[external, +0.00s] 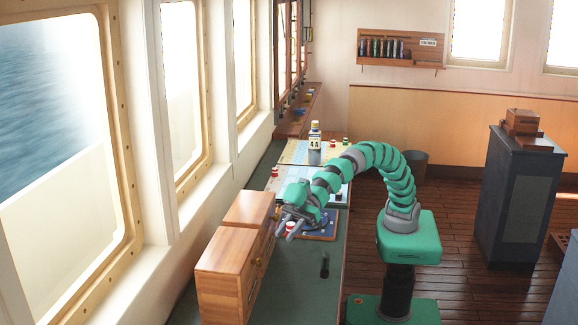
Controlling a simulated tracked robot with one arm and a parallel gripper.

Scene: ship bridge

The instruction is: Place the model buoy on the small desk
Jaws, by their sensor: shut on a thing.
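My gripper (287,229) is low over the green-topped counter, beside the wooden cabinets. It is shut on a small red-and-white piece (291,228), partly hidden by the fingers; I cannot tell for sure that this is the model buoy. The piece is at the left edge of a blue board (322,228); whether it touches the board is unclear. A bottle-shaped thing marked "4A" (314,140) stands upright farther back on the counter. No piece is clearly the small desk; a dark pedestal (518,195) stands at the right.
Two wooden cabinets (228,275) stand at the counter's near left. A dark handle-like object (324,265) lies on the counter (300,290). Several small red-and-white pieces stand around the charts (298,152). A wooden box (523,122) sits on the pedestal.

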